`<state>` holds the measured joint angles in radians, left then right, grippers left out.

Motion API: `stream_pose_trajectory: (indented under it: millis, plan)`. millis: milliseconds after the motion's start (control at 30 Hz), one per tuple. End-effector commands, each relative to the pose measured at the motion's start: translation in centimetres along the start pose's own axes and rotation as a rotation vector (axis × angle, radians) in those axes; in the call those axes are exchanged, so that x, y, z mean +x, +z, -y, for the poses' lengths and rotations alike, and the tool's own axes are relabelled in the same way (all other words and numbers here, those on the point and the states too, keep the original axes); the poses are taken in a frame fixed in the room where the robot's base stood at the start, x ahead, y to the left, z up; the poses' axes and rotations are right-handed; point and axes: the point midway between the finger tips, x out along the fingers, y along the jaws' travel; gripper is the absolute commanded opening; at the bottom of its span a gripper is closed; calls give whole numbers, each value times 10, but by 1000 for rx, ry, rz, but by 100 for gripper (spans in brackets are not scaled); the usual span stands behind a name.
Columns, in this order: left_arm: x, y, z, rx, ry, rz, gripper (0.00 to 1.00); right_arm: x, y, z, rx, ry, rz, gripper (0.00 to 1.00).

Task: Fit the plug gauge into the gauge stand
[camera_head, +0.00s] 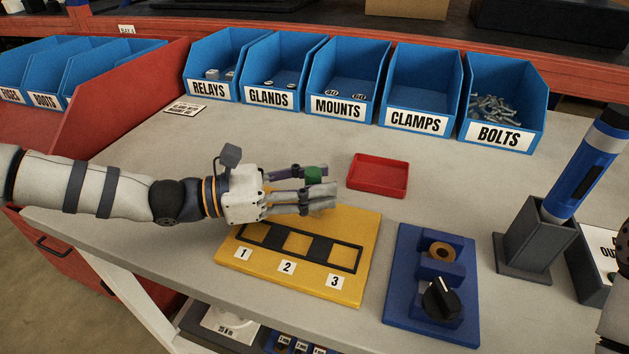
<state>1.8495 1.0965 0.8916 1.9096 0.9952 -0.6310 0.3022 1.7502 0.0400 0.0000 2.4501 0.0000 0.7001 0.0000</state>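My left gripper (322,187) reaches in from the left, over the back edge of the yellow board. A small green piece, apparently part of the plug gauge (313,173), shows between its fingers, which look closed on it; the rest is hidden by the fingers. The gauge stand is not labelled. It may be the blue base (400,308) at the front right, which carries a block with a copper-coloured ring (441,252) and a black knob (440,299). The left gripper is to the left of that base and apart from it. My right gripper does not show.
The yellow board (350,286) has a black frame with slots numbered 1 to 3. A red tray (378,176) lies behind it. A grey holder (530,240) with a tilted blue tool (584,165) stands right. Blue bins (418,88) line the back. The table's back left is mostly clear.

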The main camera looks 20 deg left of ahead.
Motion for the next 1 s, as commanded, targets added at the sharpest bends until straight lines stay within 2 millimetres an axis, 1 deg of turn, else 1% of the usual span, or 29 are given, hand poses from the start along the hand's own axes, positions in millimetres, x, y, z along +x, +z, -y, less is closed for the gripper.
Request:
stream_pose_trajectory:
  millis: [67, 167, 400, 533, 600, 700, 1000]
  plan:
    - [-2, 1, 0, 1, 1, 0, 39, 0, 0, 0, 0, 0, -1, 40]
    - [-18, 2, -2, 5, 5, 1, 39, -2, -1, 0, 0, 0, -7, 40]
    - [-83, 6, -2, 10, 6, 4, 39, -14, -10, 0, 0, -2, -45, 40]
    - [-108, 5, -1, 9, 4, 4, 39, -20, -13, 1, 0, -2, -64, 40]
    - [-115, 4, -1, 7, 2, 5, 39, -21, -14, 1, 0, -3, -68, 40]
    - [-120, 2, 0, 2, 0, 2, 39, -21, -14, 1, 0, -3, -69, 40]
    - [-120, 0, 0, 0, 0, 0, 39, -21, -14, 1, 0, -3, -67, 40]
